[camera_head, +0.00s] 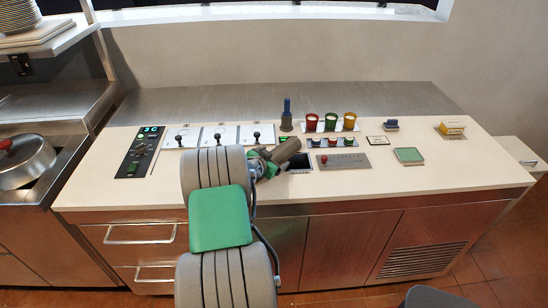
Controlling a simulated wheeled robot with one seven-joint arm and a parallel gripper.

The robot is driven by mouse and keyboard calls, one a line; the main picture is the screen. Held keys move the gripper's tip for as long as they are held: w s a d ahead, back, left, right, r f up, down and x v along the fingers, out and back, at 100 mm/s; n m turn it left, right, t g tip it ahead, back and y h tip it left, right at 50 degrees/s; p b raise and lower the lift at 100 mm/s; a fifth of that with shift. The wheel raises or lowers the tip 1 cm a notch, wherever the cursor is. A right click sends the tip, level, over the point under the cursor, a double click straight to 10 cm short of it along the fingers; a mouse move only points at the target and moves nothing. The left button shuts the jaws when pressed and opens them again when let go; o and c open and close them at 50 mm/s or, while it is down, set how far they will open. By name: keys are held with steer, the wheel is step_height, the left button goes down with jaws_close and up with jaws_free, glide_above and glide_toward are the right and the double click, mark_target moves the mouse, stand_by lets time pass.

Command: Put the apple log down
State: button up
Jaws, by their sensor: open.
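A short brown-grey cylinder that looks like the apple log (286,150) sits tilted at the end of my arm, just left of a dark square opening (301,163) in the white counter. My gripper (269,161), with green and dark parts, is at the log's lower left end. Its jaws are open, partly hidden by my arm and the log. I cannot tell whether the log still touches the jaws or what it rests on.
A control panel (138,152) is at left. The counter's right front is clear.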

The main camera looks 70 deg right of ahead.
jaws_close()
steer(key=shift+r, duration=0.1)
stand_by(0.8)
